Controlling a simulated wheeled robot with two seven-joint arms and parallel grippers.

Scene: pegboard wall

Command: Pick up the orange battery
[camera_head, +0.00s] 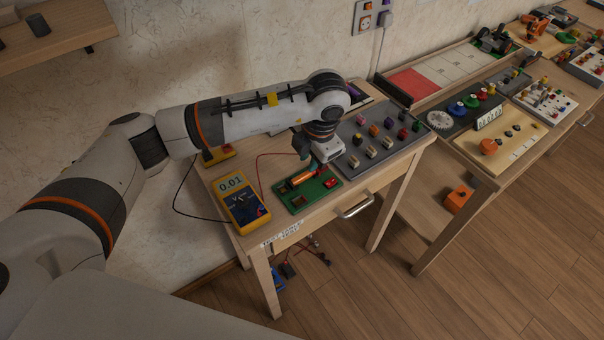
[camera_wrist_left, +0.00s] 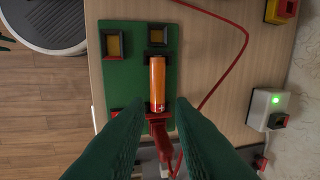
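The orange battery (camera_wrist_left: 157,85) lies on a green board (camera_wrist_left: 140,75) in the left wrist view. Its lower end meets a red piece (camera_wrist_left: 158,128). In the head view the battery (camera_head: 301,178) shows as a small orange cylinder on the green board (camera_head: 318,190), partly hidden by my gripper. My left gripper (camera_wrist_left: 158,108) is open, with its two dark green fingers on either side below the battery and nothing between them in firm contact. In the head view the left gripper (camera_head: 312,160) hangs just above the board. My right gripper is not in view.
A yellow multimeter (camera_head: 241,202) reading 0.01 stands left of the board, with red and black leads. A grey panel with several knobs (camera_head: 372,138) is close on the right. A small white box with a green light (camera_wrist_left: 262,108) is near the board. Another workbench (camera_head: 500,130) stands further right.

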